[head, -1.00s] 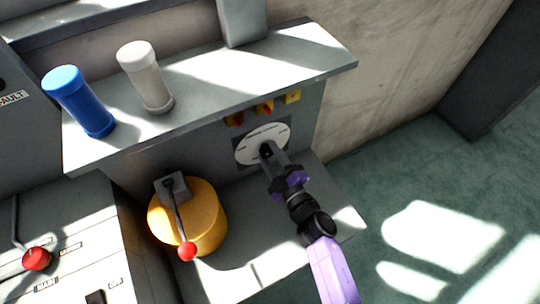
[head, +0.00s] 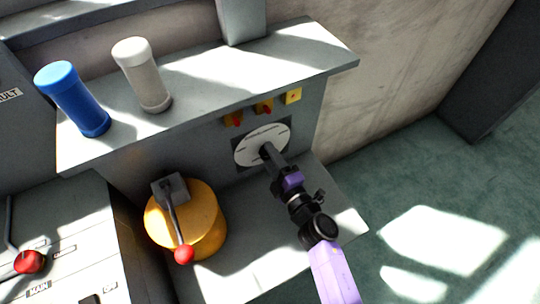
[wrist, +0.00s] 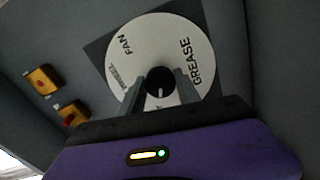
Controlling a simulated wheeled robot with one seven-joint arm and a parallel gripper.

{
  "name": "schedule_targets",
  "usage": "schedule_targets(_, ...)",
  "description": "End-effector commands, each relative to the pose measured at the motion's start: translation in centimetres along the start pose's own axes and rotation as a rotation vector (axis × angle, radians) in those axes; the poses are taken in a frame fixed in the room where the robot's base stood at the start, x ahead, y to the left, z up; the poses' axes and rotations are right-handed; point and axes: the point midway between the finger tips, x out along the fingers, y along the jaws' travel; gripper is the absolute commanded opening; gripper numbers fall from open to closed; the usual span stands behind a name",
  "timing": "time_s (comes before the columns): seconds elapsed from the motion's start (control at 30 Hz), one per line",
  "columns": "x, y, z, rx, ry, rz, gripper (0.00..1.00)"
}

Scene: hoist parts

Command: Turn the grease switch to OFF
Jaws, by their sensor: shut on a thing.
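A round white dial (head: 252,143) is fixed to the grey panel's front, on a dark square plate. In the wrist view, the dial (wrist: 192,40) reads FAN and GREASE, with another label too small to read. A black round knob (wrist: 158,76) with a short white mark sits at its middle. My gripper (head: 266,150) reaches it from the lower right in the head view. In the wrist view, the fingers of my gripper (wrist: 161,86) are shut on the knob, one on each side. The fingers hide the dial's lower part, and I see no OFF label on it.
Several small yellow switch boxes (head: 263,107) sit above the dial, under a shelf (head: 220,85) holding blue (head: 75,100) and grey (head: 142,75) cylinders. A yellow drum (head: 205,220) with a red-knobbed lever (head: 184,254) stands left of my arm. Floor at right is clear.

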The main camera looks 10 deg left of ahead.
Motion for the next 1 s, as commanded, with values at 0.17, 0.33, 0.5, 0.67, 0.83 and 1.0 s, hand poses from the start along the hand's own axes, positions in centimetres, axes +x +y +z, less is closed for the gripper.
schedule_targets(0.17,0.0,-0.1,-0.1,-0.004,0.002,-0.001,0.00)
schedule_targets(0.33,0.0,-0.1,-0.1,-0.003,0.003,-0.001,0.47)
schedule_targets(0.5,0.0,-0.1,-0.1,-0.002,0.002,-0.001,0.61)
schedule_targets(0.67,0.0,-0.1,0.0,-0.001,0.001,-0.001,0.61)
schedule_targets(0.83,-0.9,-0.1,0.0,0.000,-0.001,-0.002,0.61)
schedule_targets(1.0,-3.6,0.0,0.0,0.001,-0.002,-0.003,0.61)
